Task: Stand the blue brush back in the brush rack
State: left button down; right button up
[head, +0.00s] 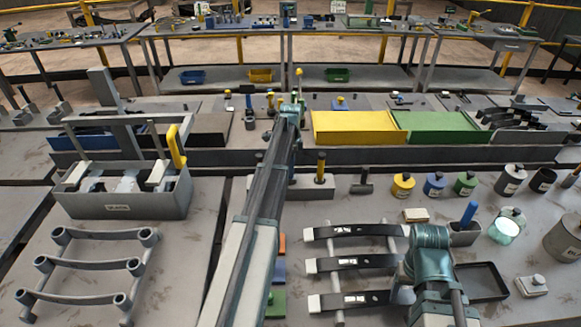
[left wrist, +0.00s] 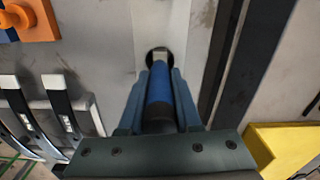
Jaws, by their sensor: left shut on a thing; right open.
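My left gripper (left wrist: 160,85) is shut on the blue brush (left wrist: 160,88), gripping it by its blue handle. The pale end of the brush lines up with a round dark hole in the light grey brush rack (left wrist: 178,20); I cannot tell whether it is inside the hole. In the head view the rack (head: 300,190) is a low grey block, partly hidden by my left arm, with a yellow-handled brush (head: 320,163) upright in it. My right gripper (head: 430,238) is open beside the dark straps.
A yellow tray (head: 352,124) and a green tray (head: 440,124) lie behind the rack. Several dark straps (head: 350,262) and a cup with another blue handle (head: 468,213) are near my right gripper. A grey bin (head: 125,207) is at left.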

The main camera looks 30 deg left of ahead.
pick_arm(q)
jog(key=shift+f+b, duration=0.4)
jog(key=shift+f, duration=0.05)
jog(key=shift+c, duration=0.2)
grip_release()
jog(key=shift+r, duration=0.15)
notch_tip(320, 180, up, 7)
jog(key=p, duration=0.7)
dwell(0.4)
dwell(0.5)
